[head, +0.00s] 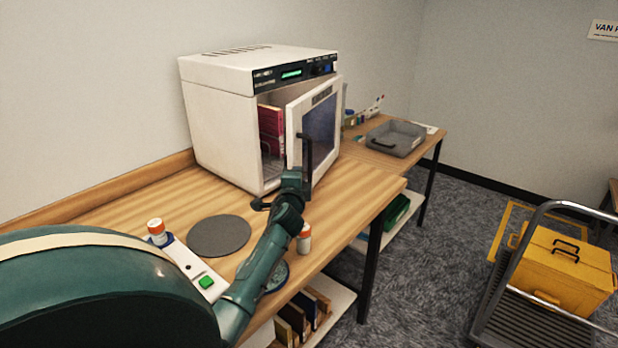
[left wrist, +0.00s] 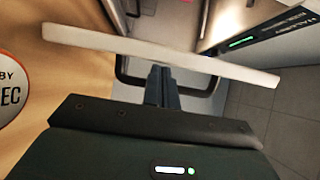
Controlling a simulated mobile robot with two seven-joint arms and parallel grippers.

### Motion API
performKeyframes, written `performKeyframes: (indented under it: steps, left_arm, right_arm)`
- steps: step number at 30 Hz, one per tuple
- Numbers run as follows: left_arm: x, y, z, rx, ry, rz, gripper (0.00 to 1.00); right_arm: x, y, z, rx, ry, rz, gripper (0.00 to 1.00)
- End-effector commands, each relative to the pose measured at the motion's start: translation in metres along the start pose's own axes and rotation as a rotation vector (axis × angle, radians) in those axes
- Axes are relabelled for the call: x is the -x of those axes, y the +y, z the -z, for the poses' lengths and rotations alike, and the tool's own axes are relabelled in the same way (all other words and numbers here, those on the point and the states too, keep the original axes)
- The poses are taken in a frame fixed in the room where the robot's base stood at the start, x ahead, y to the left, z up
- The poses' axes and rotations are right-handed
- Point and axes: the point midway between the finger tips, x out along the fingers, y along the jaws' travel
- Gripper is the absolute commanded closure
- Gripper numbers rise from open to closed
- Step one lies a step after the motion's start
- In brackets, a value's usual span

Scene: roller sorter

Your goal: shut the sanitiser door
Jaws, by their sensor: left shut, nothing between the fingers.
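The white sanitiser (head: 222,125) stands on the wooden bench in the head view. Its door (head: 295,124), with a dark window, stands part way open on the right, so the inside shows. The sanitiser's panel (left wrist: 243,42) with a green display shows at upper right. My right gripper is out of view.
Red books (head: 271,125) stand inside the sanitiser. A grey tray (head: 395,138) lies further right. A yellow crate (head: 563,270) sits on a trolley on the floor.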

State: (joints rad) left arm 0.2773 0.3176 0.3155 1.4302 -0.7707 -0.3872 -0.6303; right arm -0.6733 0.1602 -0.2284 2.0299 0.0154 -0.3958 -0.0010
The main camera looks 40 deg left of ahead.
Motion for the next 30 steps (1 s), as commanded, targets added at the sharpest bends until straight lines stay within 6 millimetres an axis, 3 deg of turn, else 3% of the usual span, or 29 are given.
performKeyframes:
  steps: [6,15,30]
  left_arm:
    - [-0.012,0.0,-0.038,-0.004,-0.002,-0.001,1.0]
    - [-0.025,0.0,-0.071,-0.001,-0.001,-0.001,1.0]
    - [-0.028,-0.001,-0.076,0.002,-0.001,0.0,1.0]
  right_arm:
    - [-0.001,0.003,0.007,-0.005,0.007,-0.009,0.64]
    - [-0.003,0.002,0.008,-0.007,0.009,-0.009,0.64]
    - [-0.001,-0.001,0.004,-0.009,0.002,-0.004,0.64]
